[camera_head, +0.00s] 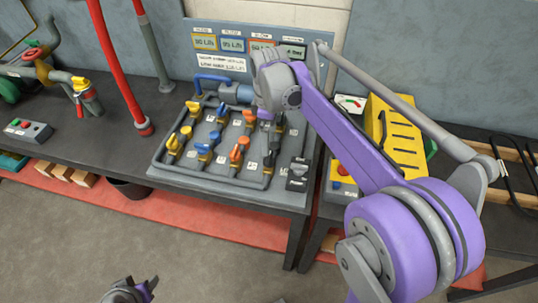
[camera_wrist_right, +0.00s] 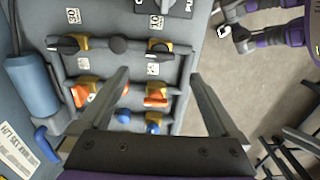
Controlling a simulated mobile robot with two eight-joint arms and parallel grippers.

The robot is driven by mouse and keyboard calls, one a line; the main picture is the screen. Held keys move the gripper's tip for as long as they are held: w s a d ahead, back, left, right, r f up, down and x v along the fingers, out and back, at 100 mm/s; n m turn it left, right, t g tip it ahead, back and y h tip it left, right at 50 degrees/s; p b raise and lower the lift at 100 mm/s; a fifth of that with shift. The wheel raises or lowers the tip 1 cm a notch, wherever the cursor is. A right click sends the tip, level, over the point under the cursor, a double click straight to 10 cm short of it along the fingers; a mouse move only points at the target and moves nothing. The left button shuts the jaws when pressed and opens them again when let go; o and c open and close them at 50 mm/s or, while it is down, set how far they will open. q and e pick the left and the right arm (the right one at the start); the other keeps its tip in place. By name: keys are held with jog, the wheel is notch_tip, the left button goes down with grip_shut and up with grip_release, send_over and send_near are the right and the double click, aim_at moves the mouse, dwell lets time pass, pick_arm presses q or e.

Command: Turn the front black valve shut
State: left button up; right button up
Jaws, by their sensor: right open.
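The front black valve (camera_wrist_right: 158,47), with a yellow body, shows in the right wrist view beside a tag reading 10. Its black handle seems roughly in line with its pipe. In the head view the front black valve (camera_head: 269,157) is on the right side of the panel. The back black valve (camera_wrist_right: 68,44) is further left in the wrist view, near a tag reading 30. My right gripper (camera_wrist_right: 160,76) is open and empty above the panel, its tips short of the front black valve in the picture. My left gripper (camera_head: 132,292) is low in the head view, its jaw state unclear.
Orange valves (camera_wrist_right: 157,96) and blue valves (camera_wrist_right: 153,126) sit close by, with yellow valves (camera_head: 174,144) at the panel's left. A yellow case (camera_head: 395,135) is further right. The floor in front is clear.

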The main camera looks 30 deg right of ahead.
aim_at(269, 157)
notch_tip(269, 157, down, 9)
dwell(0.3)
jog(key=c, duration=1.4)
jog(key=shift+o, duration=0.2)
